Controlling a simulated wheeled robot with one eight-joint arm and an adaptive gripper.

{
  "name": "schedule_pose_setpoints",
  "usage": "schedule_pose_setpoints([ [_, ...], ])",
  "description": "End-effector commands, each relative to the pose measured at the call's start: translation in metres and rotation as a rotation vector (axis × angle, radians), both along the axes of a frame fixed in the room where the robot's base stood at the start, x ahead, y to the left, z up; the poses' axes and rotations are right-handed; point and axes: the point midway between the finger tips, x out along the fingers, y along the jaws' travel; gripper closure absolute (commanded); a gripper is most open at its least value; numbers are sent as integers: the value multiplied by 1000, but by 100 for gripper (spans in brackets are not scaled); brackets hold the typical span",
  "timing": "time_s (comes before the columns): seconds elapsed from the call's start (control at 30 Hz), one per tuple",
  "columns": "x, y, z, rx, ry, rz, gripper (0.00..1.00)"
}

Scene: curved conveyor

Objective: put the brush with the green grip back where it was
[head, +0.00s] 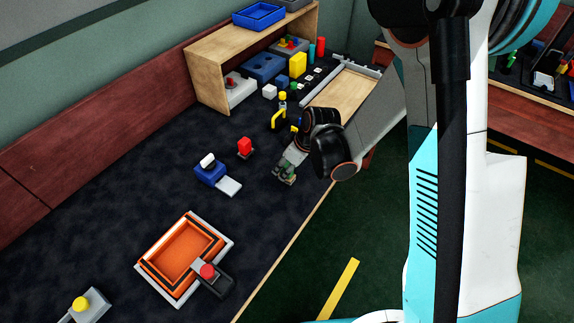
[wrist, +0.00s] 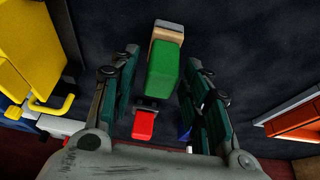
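The brush's green grip (wrist: 166,70) sits between the two fingers of my gripper (wrist: 163,85) in the wrist view, with a pale wood-coloured end (wrist: 165,32) beyond it. A dark gap shows between the grip and the left finger; the right finger is very close to it. The fingers look open around the grip. In the head view my gripper (head: 286,172) is low over the dark table, and a little green shows between its fingers. The brush is mostly hidden there, and I cannot tell whether it touches the table.
A red block on a dark base (head: 244,147) stands left of my gripper. A yellow hooked piece (head: 279,117) is behind it. A wooden shelf (head: 205,78) stands at the back.

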Motion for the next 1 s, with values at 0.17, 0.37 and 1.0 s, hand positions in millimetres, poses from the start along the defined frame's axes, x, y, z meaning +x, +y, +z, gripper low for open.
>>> schedule_pose_setpoints([
  [0.17,0,0,0,0,0,0,55],
  [0.37,0,0,5,0,0,0,55],
  [1.0,-27,-34,107,0,0,-1,55],
])
